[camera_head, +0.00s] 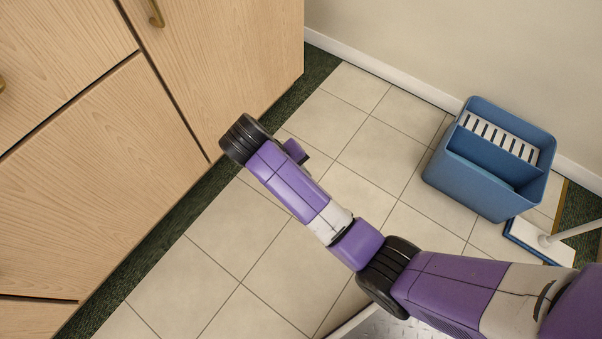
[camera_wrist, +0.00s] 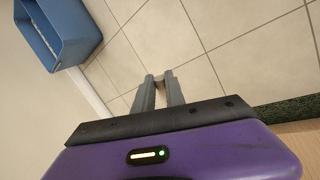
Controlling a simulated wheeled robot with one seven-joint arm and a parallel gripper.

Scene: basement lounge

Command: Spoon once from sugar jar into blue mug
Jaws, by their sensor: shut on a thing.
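My gripper (camera_wrist: 160,78) shows in the wrist view, its two grey fingers close together over the tiled floor. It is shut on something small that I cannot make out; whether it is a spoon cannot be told. In the head view my purple arm reaches across the middle, and the fingers do not show clearly there. The sugar jar and the blue mug are not seen in either view.
Wooden cabinet fronts (camera_head: 95,150) fill the left of the head view. A blue mop bucket (camera_head: 470,180) stands by the wall (camera_head: 470,45), with a mop head (camera_head: 535,243) beside it. The bucket also shows in the wrist view (camera_wrist: 70,35). Tiled floor (camera_head: 240,225) lies open between.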

